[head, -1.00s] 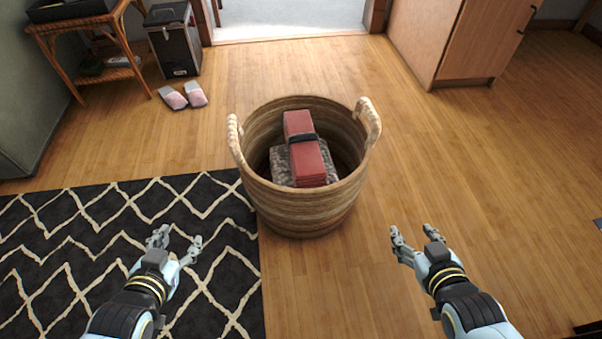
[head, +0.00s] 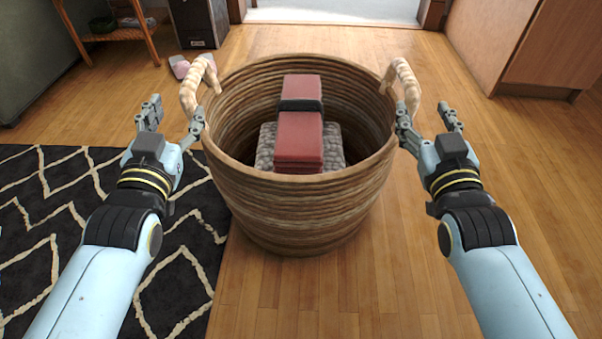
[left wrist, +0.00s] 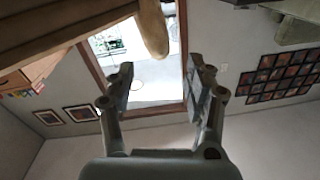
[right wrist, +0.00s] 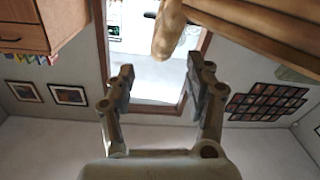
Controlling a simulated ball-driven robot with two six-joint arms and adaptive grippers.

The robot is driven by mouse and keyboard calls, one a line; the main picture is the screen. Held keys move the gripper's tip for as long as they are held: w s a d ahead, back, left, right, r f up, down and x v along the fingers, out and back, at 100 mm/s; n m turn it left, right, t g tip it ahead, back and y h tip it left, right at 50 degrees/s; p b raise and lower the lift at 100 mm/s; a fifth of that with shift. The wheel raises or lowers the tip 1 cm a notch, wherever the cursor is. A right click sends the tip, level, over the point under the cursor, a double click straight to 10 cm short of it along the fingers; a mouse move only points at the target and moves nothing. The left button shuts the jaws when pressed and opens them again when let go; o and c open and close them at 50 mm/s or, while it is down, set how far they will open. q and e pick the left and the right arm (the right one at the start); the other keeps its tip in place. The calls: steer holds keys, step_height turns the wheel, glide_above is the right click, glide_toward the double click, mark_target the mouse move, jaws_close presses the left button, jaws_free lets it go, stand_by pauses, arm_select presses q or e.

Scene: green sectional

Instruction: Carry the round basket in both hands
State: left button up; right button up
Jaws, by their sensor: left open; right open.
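The round woven basket (head: 300,215) stands upright on the floor in front of me. It holds red folded cloth bound with a dark band (head: 300,140) on a grey knitted piece (head: 333,148). Its left handle (head: 190,90) and right handle (head: 408,88) rise from the rim. My left gripper (head: 172,115) is open just below and outside the left handle. My right gripper (head: 428,125) is open just below and outside the right handle. In the left wrist view a handle (left wrist: 153,30) hangs ahead of the open fingers; the right wrist view shows a handle (right wrist: 168,30) likewise. Neither handle is between the fingers.
A dark patterned rug (head: 50,220) lies at the left, reaching the basket. A wicker table (head: 110,38), a black box (head: 200,22) and pink slippers (head: 180,66) are behind left. A wooden cabinet (head: 545,50) stands back right. The floor to the right is clear.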

mark_target(193, 80)
arm_select(q)
steer(key=shift+w, duration=5.4)
arm_select(e)
steer(key=shift+w, duration=5.4)
arm_select(q)
jaws_close()
arm_select(e)
jaws_close()
